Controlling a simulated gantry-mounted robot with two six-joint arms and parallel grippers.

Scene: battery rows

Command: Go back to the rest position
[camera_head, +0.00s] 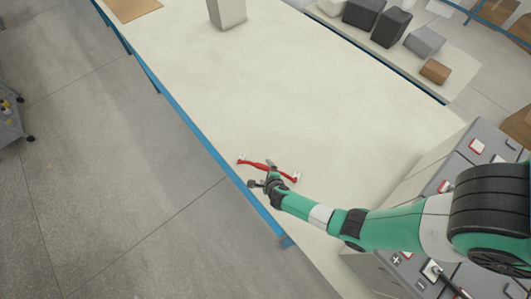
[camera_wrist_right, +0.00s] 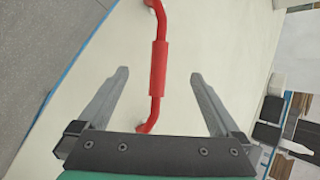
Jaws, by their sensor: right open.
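My right gripper (camera_head: 262,174) is open near the table's left edge, with its arm coming in from the lower right. A red bar-shaped handle (camera_wrist_right: 158,68) with a thicker middle lies at the gripper in both views. In the right wrist view it runs lengthwise between the two spread fingers, with clear gaps on both sides. In the head view the handle (camera_head: 253,163) has pale ends and is partly covered by the gripper. I cannot tell how far above it the fingers are. My left gripper is not in view.
The pale table (camera_head: 290,90) is mostly clear. A grey-beige block (camera_head: 227,12) stands at its far end, by a brown board (camera_head: 133,8). Dark and grey boxes (camera_head: 391,27) and a brown box (camera_head: 435,71) stand at the upper right. Grey cabinets (camera_head: 480,146) border the right side.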

